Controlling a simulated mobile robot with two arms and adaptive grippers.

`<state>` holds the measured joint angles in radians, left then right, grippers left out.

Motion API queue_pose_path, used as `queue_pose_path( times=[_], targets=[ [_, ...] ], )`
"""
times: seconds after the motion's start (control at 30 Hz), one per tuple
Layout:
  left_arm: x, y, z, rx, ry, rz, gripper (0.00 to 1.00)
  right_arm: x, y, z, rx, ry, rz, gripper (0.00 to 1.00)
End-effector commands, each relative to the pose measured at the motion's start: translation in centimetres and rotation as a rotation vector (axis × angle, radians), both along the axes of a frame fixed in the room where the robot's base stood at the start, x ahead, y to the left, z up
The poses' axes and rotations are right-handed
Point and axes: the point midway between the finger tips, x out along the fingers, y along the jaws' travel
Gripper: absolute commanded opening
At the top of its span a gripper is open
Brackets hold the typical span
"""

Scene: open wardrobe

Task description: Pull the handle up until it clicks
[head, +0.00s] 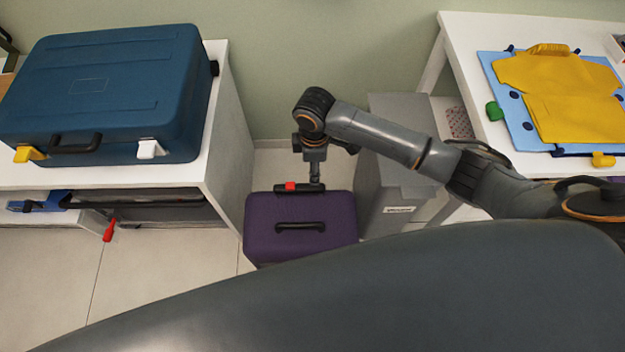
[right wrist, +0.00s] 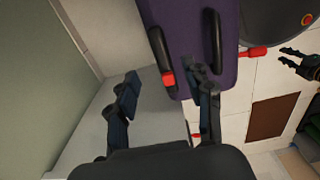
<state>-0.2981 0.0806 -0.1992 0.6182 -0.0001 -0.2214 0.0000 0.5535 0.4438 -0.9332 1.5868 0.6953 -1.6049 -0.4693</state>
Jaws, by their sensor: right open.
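A purple suitcase (head: 300,242) stands on the floor between the wardrobe units. Its black pull handle (head: 318,187), with a red button (head: 290,187), lies low along the suitcase's back edge. A second black carry handle (head: 300,227) is on its top. My right gripper (head: 315,178) is directly above the pull handle. In the right wrist view its fingers (right wrist: 165,78) are open, with the red-button part of the pull handle (right wrist: 157,47) seen between the tips; contact cannot be told. My left gripper (right wrist: 293,60) shows small at the right edge of that view, away from the suitcase.
A grey box (head: 385,200) stands close to the right of the suitcase. A white shelf unit with a blue case (head: 115,90) is at left. A white table at right bears a yellow and blue fabric board (head: 570,95).

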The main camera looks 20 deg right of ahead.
Motion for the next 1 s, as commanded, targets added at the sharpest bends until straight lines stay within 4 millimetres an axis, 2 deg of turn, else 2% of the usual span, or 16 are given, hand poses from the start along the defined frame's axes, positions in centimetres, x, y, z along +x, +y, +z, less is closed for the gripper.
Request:
queue_pose_path(
  times=[0.03, 0.1, 0.17, 0.27, 0.5, 0.67, 0.93, 0.97, 1.0],
  targets=[
    [-1.5, 0.1, -0.2, 0.002, 0.021, -0.001, 0.28, -0.1, 0.0, -1.2, -0.001, 0.003, -0.002, 0.51],
    [-2.7, 0.1, -0.4, 0.003, 0.039, -0.001, 0.28, -0.1, 0.0, -2.8, 0.000, 0.003, -0.001, 0.51],
    [-3.1, 0.1, -0.6, 0.004, 0.044, -0.001, 0.28, 0.0, 0.1, -4.1, 0.000, 0.002, -0.002, 0.51],
    [-2.4, 0.1, -0.7, 0.003, 0.034, -0.002, 0.28, 0.0, 0.0, -6.2, 0.000, 0.002, -0.001, 0.51],
    [1.5, -0.2, -0.9, -0.004, -0.026, -0.002, 0.28, 0.1, 0.0, -9.8, 0.000, -0.001, -0.001, 0.51],
    [1.3, -0.2, -1.0, -0.004, -0.022, -0.002, 0.28, 0.1, 0.1, -10.8, 0.000, -0.002, 0.000, 0.51],
    [-0.5, -0.1, -1.1, -0.001, 0.005, -0.001, 0.28, 0.1, 0.1, -10.9, 0.001, -0.002, 0.000, 0.51],
    [-0.6, 0.0, -1.1, 0.000, 0.007, -0.001, 0.28, 0.1, 0.1, -10.9, 0.001, -0.002, 0.000, 0.49],
    [-0.7, 0.0, -1.1, 0.000, 0.008, -0.001, 0.28, 0.1, 0.1, -10.9, 0.001, -0.002, 0.000, 0.41]
  ],
)
